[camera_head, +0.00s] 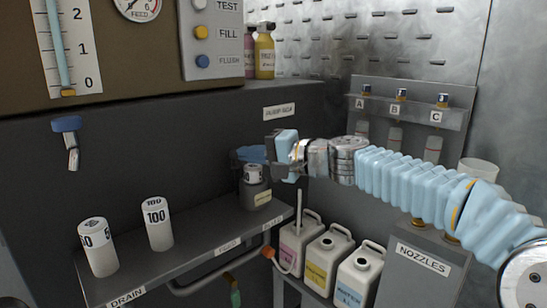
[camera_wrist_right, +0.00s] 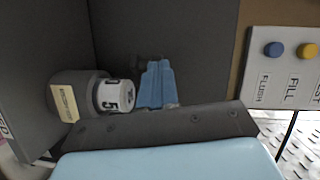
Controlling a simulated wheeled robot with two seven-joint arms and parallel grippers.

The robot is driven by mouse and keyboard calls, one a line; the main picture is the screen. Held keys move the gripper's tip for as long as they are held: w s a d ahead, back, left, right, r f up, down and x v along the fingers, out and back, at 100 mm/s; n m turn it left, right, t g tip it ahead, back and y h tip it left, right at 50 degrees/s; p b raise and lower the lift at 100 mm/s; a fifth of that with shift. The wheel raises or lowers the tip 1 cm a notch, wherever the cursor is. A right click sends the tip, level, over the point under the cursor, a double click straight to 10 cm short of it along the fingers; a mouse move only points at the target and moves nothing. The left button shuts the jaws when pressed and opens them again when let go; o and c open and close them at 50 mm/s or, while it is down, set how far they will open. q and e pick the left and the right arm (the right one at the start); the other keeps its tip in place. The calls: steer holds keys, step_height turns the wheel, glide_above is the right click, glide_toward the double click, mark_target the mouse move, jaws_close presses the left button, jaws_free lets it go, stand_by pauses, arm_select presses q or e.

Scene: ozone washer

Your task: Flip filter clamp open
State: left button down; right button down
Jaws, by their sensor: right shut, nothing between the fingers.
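The blue filter clamp (camera_head: 250,154) shows at the back of the shelf, partly hidden by my right gripper (camera_head: 272,157). In the right wrist view the clamp (camera_wrist_right: 157,85) stands up beside a filter cartridge. That white cartridge (camera_head: 252,173) sits in a dark grey holder (camera_head: 257,195) with a label; the cartridge (camera_wrist_right: 115,96) also shows in the wrist view, marked with a 5. My right gripper is shut and empty, just right of the clamp in the head view. I cannot tell whether it touches the clamp. My left gripper is not in view.
Two white cartridges (camera_head: 97,246) (camera_head: 157,224) stand on the shelf (camera_head: 190,262) at left. A blue-handled tap (camera_head: 68,140) is on the panel above. Several white jugs (camera_head: 328,259) stand below right. The nozzle rack (camera_head: 411,105) is behind my right arm.

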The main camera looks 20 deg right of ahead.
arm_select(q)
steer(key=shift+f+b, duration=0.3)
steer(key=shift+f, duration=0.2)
arm_select(e)
steer(key=w+a+m+t+h, duration=0.1)
steer(key=a, duration=0.6)
steer(key=shift+w+a+h, duration=0.3)
steer(key=shift+a, duration=0.05)
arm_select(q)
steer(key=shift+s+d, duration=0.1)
